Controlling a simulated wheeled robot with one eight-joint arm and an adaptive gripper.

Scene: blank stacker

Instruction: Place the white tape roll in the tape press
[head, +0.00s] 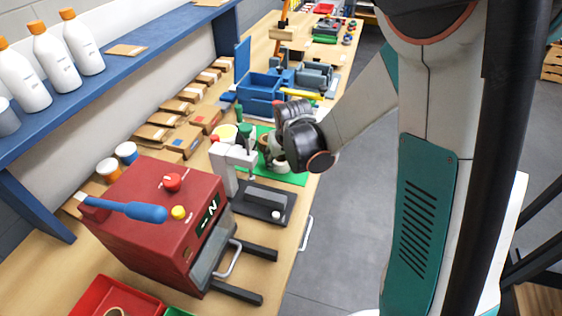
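My gripper (270,150) is low over a green mat (295,179) on the bench. Its wrist hides much of the fingers, so I cannot tell whether they are open or shut. A pale, round-looking piece (279,166), possibly the white tape roll, shows beside and under the fingers. I cannot tell whether it is gripped or only close by. A small white press (233,165) with a dark base (265,204), likely the tape press, stands just nearer than the mat. Its base holds a small white knob.
A large red machine (150,215) with a blue-handled lever (135,211) fills the near bench. Blue bins (262,90) stand beyond the mat. Cardboard boxes (183,139) line the wall side. A blue shelf (120,75) holds white bottles. The floor at right is open.

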